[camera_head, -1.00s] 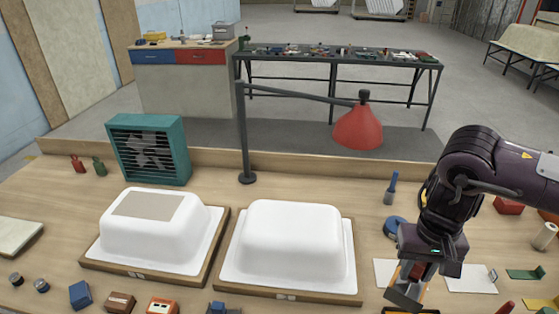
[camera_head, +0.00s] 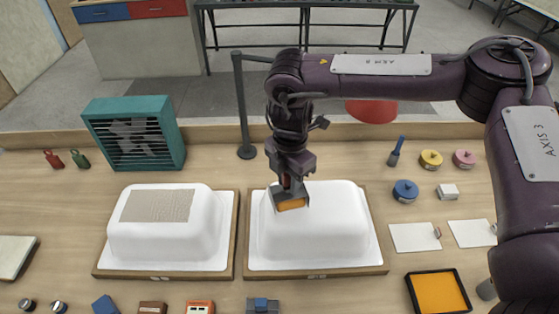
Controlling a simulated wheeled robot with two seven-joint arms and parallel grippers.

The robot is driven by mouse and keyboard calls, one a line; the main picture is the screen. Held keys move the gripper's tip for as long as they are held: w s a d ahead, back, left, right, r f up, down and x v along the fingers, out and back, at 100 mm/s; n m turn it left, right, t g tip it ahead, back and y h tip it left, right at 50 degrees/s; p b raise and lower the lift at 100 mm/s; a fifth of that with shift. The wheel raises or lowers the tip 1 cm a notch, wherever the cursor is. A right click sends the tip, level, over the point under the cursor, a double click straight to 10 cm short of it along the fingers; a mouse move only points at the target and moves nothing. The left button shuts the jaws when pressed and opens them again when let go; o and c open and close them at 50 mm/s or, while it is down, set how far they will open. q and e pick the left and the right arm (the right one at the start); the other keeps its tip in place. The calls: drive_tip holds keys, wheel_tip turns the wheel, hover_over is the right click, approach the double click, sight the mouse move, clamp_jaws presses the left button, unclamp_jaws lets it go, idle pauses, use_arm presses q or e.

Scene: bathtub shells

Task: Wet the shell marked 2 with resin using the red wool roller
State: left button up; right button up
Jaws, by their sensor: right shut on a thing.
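Two white bathtub shells sit upside down on wooden boards: the left shell (camera_head: 150,240) has a beige patch (camera_head: 157,206) on top, and the right shell (camera_head: 335,235) looks bare. Small marks on the front edges of the boards are too small to read. My right gripper (camera_head: 291,190) is shut on a roller (camera_head: 292,204) whose orange part faces me. It is over the upper left of the right shell; whether it touches cannot be told. A black tray with orange resin (camera_head: 438,292) lies at the lower right. My left gripper is not in view.
A teal fan (camera_head: 134,133) stands behind the left shell. A blue tub (camera_head: 405,190) and white sheets (camera_head: 414,237) lie to the right.

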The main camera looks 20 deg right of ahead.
sight(278, 187)
drive_tip(key=n, duration=0.3)
drive_tip(key=shift+w+a+r+p, duration=0.3)
drive_tip(key=shift+r+p, duration=0.1)
drive_tip(key=n, duration=0.1)
drive_tip(key=n+p, duration=0.1)
drive_tip(key=n, duration=0.1)
drive_tip(key=w+a+n, duration=0.1)
drive_tip(key=n, duration=0.1)
drive_tip(key=shift+r, duration=0.25)
drive_tip(key=n+p, duration=0.1)
drive_tip(key=n, duration=0.3)
drive_tip(key=shift+w+r, duration=0.15)
drive_tip(key=n, duration=0.1)
drive_tip(key=n+p, duration=0.1)
drive_tip(key=n, duration=0.1)
drive_tip(key=shift+w+a, duration=0.15)
drive_tip(key=shift+w, duration=0.1)
wheel_tip(278, 187, down, 4)
drive_tip(key=b, duration=0.3)
drive_tip(key=shift+f, duration=0.2)
drive_tip(key=shift+f+b, duration=0.35)
drive_tip(key=shift+b, duration=0.1)
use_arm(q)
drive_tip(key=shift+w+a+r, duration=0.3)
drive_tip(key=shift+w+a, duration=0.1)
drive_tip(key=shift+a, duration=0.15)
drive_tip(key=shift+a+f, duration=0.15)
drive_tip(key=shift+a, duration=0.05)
use_arm(e)
drive_tip(key=shift+f, duration=0.2)
